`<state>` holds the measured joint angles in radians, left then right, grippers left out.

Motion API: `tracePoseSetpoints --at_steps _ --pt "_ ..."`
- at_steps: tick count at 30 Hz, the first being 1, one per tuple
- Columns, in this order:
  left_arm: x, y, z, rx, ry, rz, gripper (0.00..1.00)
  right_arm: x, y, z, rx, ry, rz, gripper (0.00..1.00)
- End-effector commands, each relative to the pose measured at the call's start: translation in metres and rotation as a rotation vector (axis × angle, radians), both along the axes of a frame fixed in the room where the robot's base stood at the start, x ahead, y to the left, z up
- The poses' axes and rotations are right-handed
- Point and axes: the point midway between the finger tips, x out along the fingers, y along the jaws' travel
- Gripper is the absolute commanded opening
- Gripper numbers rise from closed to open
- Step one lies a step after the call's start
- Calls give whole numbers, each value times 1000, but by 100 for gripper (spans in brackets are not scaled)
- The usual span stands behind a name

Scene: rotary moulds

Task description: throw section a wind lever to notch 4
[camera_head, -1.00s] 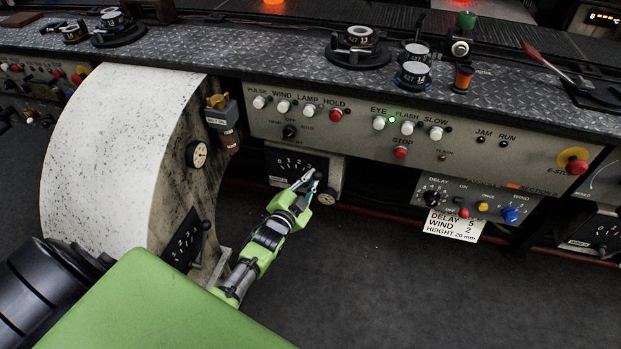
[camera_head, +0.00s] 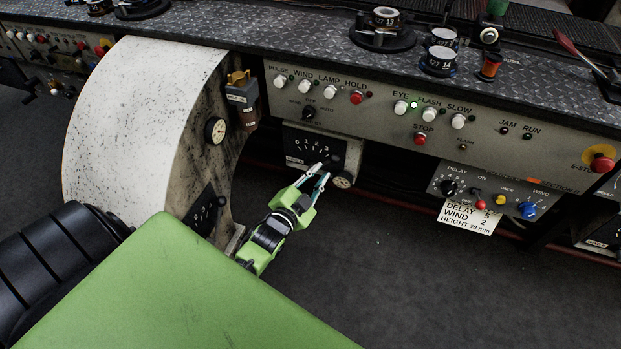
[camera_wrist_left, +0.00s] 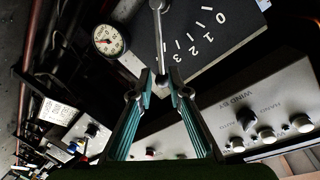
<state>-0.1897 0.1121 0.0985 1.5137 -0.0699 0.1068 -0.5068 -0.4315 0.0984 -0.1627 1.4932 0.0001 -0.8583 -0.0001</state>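A black lever plate (camera_head: 300,157) with white marks 0 to 3 sits under the front panel; it also shows in the wrist view (camera_wrist_left: 225,45). I see no 4 on it. A grey lever rod (camera_wrist_left: 159,35) runs down in the wrist view, its lower end between my left fingertips. My left gripper (camera_head: 314,180) is at the plate's lower right. In the wrist view the left gripper (camera_wrist_left: 161,82) has its fingers apart, one on each side of the rod, with gaps showing. The notch is hard to read. My right gripper is not in view.
A small dial (camera_head: 342,180) sits right beside the fingers. A large speckled drum cover (camera_head: 125,130) stands at left, with another lever plate (camera_head: 205,208) on its side. A knob box (camera_head: 492,190) with a paper note hangs at right. The floor below is clear.

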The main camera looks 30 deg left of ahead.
Motion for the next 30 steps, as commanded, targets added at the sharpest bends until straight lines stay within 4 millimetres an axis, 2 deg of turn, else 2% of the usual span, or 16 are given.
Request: tracePoseSetpoints --at_steps 3,9,14,30 --pt "-25 -3 2 0 3 0 17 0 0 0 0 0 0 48" --pt "-50 -5 6 1 2 -1 17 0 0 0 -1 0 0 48" --pt "-56 -5 7 1 1 0 17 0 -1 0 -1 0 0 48" --pt "-56 -6 7 -4 8 0 17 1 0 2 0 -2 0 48"
